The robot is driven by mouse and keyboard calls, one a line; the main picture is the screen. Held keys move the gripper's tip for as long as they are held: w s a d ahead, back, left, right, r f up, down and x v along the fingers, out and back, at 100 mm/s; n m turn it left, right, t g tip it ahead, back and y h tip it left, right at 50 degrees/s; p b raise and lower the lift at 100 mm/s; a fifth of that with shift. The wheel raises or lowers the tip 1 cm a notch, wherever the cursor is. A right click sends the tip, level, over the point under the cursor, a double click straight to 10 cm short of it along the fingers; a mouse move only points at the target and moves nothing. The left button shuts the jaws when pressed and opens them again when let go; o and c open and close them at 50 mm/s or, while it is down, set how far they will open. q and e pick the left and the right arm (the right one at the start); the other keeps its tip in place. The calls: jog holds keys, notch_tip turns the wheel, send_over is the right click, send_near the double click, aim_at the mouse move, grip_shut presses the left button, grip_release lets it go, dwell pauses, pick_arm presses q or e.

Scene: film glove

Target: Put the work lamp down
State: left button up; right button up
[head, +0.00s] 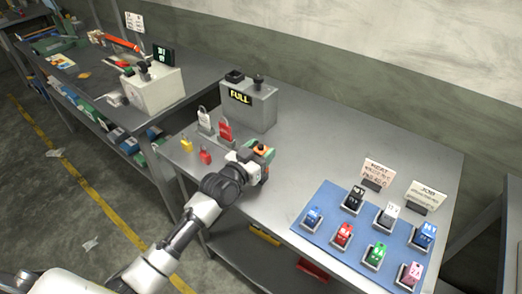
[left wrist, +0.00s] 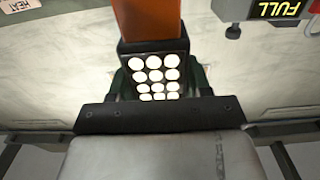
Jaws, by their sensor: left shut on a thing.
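The work lamp (head: 264,151) shows small in the head view, with orange and dark parts. My left gripper (head: 255,160) is shut on it, over the near part of the grey metal table (head: 300,140). In the left wrist view the lamp (left wrist: 153,76) fills the upper middle, with a black face of several round white lights and an orange part above. The gripper hides part of the lamp, and I cannot tell whether its underside touches the table. My right gripper is not in view.
A grey box reading FULL (head: 250,103) stands behind the lamp. Red (head: 225,131) and white (head: 204,120) padlock-like pieces stand to the left. A blue mat (head: 327,203) with several coloured blocks lies to the right. Bare tabletop lies between the lamp and the mat.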

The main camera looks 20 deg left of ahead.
pick_arm(q)
jog(key=shift+f, duration=0.25)
jog(key=o, duration=0.6)
jog(key=shift+f, duration=0.1)
jog(key=shift+c, duration=0.2)
jog(key=o, duration=0.5)
jog(key=shift+c, duration=0.2)
jog(key=shift+r, duration=0.25)
jog(key=b+v, duration=0.2)
jog(key=v, duration=1)
